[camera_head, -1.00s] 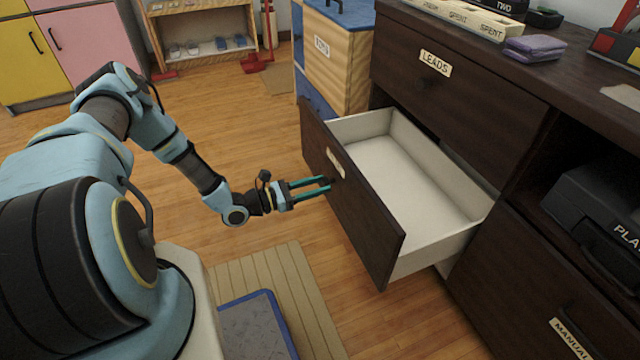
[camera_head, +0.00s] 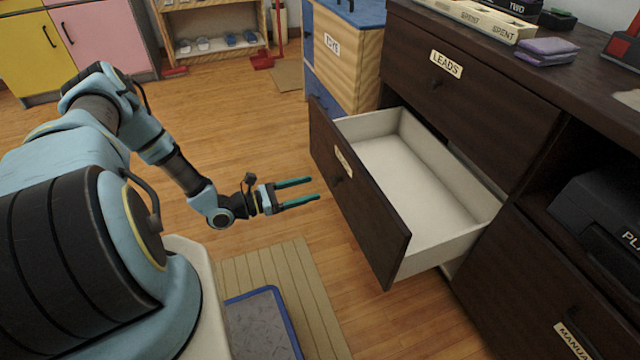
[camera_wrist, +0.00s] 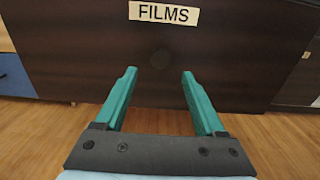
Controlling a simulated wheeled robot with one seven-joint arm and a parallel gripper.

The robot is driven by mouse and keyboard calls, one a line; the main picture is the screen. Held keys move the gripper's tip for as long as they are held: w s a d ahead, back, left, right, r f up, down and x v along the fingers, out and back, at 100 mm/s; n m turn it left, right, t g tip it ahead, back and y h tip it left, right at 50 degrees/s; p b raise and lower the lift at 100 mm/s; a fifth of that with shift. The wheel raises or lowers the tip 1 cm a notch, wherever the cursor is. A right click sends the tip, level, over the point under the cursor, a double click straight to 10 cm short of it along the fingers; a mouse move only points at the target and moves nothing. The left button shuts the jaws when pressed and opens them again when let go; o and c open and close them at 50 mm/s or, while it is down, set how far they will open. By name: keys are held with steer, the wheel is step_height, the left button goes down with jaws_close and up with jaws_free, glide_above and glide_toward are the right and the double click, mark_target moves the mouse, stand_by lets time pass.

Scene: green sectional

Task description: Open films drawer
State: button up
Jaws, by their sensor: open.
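The films drawer (camera_head: 359,192) is dark brown and stands pulled well out of the cabinet in the head view. Its pale inside (camera_head: 420,190) looks empty. A small dark knob (camera_head: 337,180) sits on its front below a pale label. In the wrist view the label (camera_wrist: 164,13) reads FILMS, with the round knob (camera_wrist: 163,62) below it. My gripper (camera_head: 316,189) is open and empty, a short way in front of the drawer front and apart from the knob. Its teal fingers (camera_wrist: 158,76) point at the drawer front in the wrist view.
The LEADS drawer (camera_head: 470,95) above is shut. A wooden cabinet with a blue top (camera_head: 352,60) stands behind the open drawer. A slatted mat (camera_head: 265,270) and a blue-edged mat (camera_head: 262,325) lie on the floor.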

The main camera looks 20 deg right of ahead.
steer(key=a, duration=0.5)
steer(key=shift+w, duration=0.15)
steer(key=s+a+r+m+t+y, duration=0.1)
steer(key=s+a+r+m+y, duration=0.1)
steer(key=a+r+m+y, duration=1.05)
steer(key=s+a+r+m+t+y, duration=0.25)
steer(key=a+r+m+y, duration=0.3)
steer(key=a+r, duration=0.8)
steer(key=w+d+p+v, duration=0.1)
steer(key=w+p+v, duration=0.2)
steer(key=p+v, duration=1.1)
steer(key=w+d+r+p+v, duration=0.1)
steer(key=w+d+p+v, duration=0.1)
steer(key=p+v, duration=1.2)
step_height(320, 180, up, 3)
steer(key=shift+w+d+f+m+g, duration=0.15)
steer(key=shift+w+m+g, duration=0.15)
steer(key=shift+w+g, duration=0.2)
